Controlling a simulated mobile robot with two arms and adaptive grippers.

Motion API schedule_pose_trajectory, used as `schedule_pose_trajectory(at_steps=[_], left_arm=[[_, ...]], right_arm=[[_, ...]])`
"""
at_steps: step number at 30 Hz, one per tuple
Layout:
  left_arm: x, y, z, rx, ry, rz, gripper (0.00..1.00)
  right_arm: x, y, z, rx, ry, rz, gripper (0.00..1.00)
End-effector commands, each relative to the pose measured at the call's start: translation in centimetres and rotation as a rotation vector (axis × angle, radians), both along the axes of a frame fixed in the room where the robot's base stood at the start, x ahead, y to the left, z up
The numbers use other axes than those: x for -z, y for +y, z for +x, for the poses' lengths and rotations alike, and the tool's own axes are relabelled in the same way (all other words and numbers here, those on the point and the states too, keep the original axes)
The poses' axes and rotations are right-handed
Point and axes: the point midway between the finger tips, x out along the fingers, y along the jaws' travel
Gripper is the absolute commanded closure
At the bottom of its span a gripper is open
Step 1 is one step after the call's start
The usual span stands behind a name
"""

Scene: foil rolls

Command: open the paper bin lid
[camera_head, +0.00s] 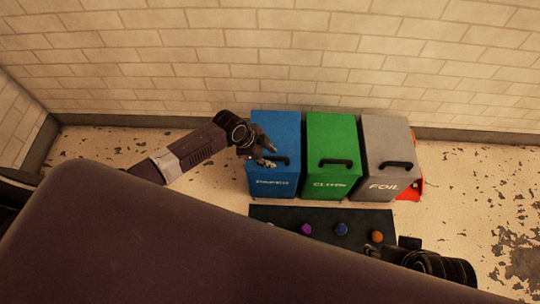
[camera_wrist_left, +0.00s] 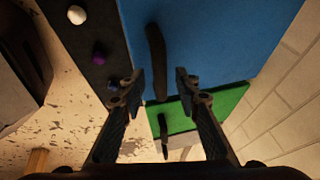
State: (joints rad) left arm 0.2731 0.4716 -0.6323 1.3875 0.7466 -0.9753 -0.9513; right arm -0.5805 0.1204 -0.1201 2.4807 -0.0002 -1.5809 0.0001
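The blue paper bin (camera_head: 276,128) stands at the left of a row of three bins, its lid down. Its dark bar handle (camera_head: 283,161) is partly covered by my left gripper (camera_head: 268,157) in the head view. In the left wrist view, my left gripper (camera_wrist_left: 159,76) is open. Its two fingers lie on either side of the handle (camera_wrist_left: 155,50) in the picture, with gaps to it; the depth between them is unclear. My right gripper (camera_head: 408,246) is at the lower right, with its fingers too unclear to judge.
The green cloth bin (camera_head: 331,132) and grey foil bin (camera_head: 388,135) stand to the right of the paper bin, lids down. A red object (camera_head: 416,182) is beside the foil bin. A dark mat (camera_head: 270,213) with several small coloured balls lies in front. A brick wall stands behind.

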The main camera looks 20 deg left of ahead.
Motion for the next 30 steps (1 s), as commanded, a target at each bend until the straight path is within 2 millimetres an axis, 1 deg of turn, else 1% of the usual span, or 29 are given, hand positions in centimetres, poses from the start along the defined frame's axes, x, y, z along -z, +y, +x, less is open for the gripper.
schedule_pose_trajectory(at_steps=[1, 6, 8, 17, 22, 26, 30], left_arm=[[0.0, 0.0, 0.0, 0.0, 0.0, 0.0, 0.76], [0.0, 0.0, 0.0, 0.0, 0.0, 0.0, 0.95], [0.0, 0.0, 0.0, 0.0, 0.0, 0.0, 1.0], [0.0, 0.0, 0.0, 0.0, 0.0, 0.0, 1.0], [-0.4, 0.1, 0.1, -0.001, 0.009, -0.003, 1.0], [-1.4, 0.1, 0.4, -0.001, 0.037, -0.012, 1.0], [-3.1, 0.2, 0.9, -0.001, 0.096, -0.03, 1.0]], right_arm=[[0.0, 0.0, 0.0, 0.0, 0.0, 0.0, 0.6], [0.0, 0.0, 0.0, 0.0, 0.0, 0.0, 0.6], [0.0, 0.0, 0.0, 0.0, 0.0, 0.0, 0.6], [0.0, 0.0, 0.0, 0.0, 0.0, 0.0, 0.6], [-0.1, 0.0, 0.0, 0.0, 0.0, 0.0, 0.6], [-0.5, 0.0, 0.0, 0.0, 0.0, 0.0, 0.6], [-1.2, 0.0, 0.0, 0.0, 0.0, 0.0, 0.6]])
